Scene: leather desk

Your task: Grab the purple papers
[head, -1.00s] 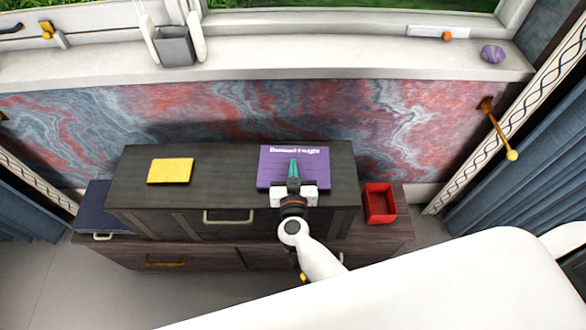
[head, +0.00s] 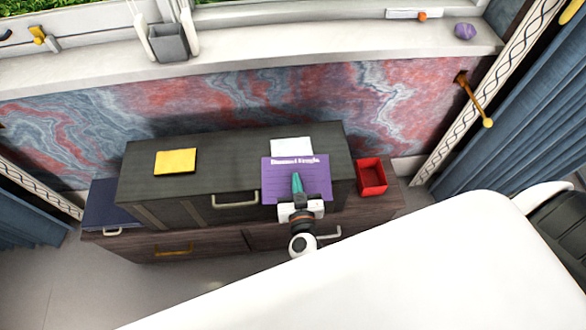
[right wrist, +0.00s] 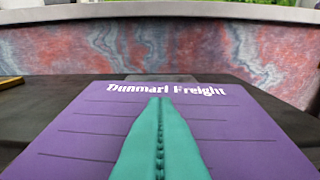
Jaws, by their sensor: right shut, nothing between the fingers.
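The purple papers (head: 280,172), a purple sheet or pad with the white heading "Dunmarl Freight" and dark lines, lie at the right part of the dark cabinet top (head: 225,165). Their near end seems to reach past the front edge. They also fill the lower right wrist view (right wrist: 75,130). My right gripper (head: 296,178) has its green fingers shut over the middle of the papers, pointing toward the heading. Nothing is between the fingers, which also show in the right wrist view (right wrist: 160,102). Whether they touch the papers is unclear. My left gripper is out of view.
A white sheet (head: 291,146) lies just behind the purple papers. A yellow pad (head: 176,161) lies to the left on the cabinet top. A red open box (head: 371,177) stands at the right on the lower brown cabinet. A marbled wall (head: 240,100) rises behind.

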